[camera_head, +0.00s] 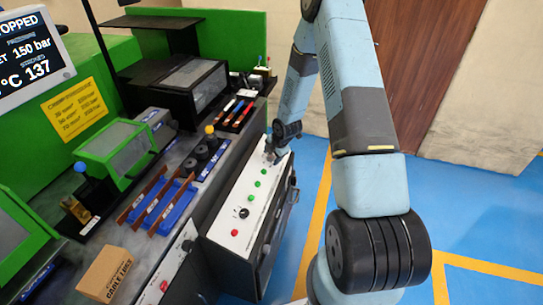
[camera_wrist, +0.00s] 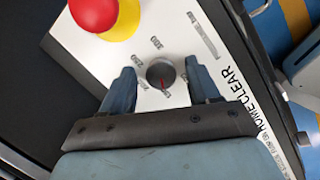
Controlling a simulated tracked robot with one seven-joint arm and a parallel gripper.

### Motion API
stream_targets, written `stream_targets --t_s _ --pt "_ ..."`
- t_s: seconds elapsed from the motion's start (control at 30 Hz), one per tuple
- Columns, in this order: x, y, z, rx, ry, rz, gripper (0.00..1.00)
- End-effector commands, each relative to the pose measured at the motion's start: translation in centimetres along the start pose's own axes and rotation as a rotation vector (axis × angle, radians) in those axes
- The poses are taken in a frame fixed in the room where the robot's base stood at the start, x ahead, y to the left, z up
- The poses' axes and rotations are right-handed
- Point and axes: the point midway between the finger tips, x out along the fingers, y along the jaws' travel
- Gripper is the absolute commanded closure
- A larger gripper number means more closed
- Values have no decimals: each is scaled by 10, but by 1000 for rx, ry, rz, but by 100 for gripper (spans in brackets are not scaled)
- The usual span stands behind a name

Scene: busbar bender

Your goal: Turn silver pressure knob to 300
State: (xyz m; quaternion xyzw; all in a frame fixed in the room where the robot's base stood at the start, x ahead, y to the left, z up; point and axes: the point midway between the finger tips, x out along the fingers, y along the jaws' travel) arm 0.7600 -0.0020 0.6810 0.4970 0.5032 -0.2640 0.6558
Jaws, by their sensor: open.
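The silver pressure knob (camera_wrist: 160,74) is a round grey knob on a white panel, ringed by printed numbers. It sits between the two spread fingers of my gripper (camera_wrist: 160,67), with a visible gap on each side. In the head view my gripper (camera_head: 271,154) is at the far end of the white control panel (camera_head: 226,218), and the knob is hidden there. The screen (camera_head: 32,55) reads "STOPPED" and "SET 150 bar".
A red button with a yellow base (camera_wrist: 108,18) is up and left of the knob. The panel also carries green buttons (camera_head: 257,184), a black knob (camera_head: 243,212) and a red button (camera_head: 235,232). A cardboard box (camera_head: 105,273) sits on the bench to the left.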

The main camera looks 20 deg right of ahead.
Motion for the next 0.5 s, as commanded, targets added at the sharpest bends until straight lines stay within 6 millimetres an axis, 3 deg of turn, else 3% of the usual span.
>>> stream_targets --t_s 0.13,0.5 --pt "0 0 0 0 0 0 39" --pt "0 0 0 1 0 1 75"
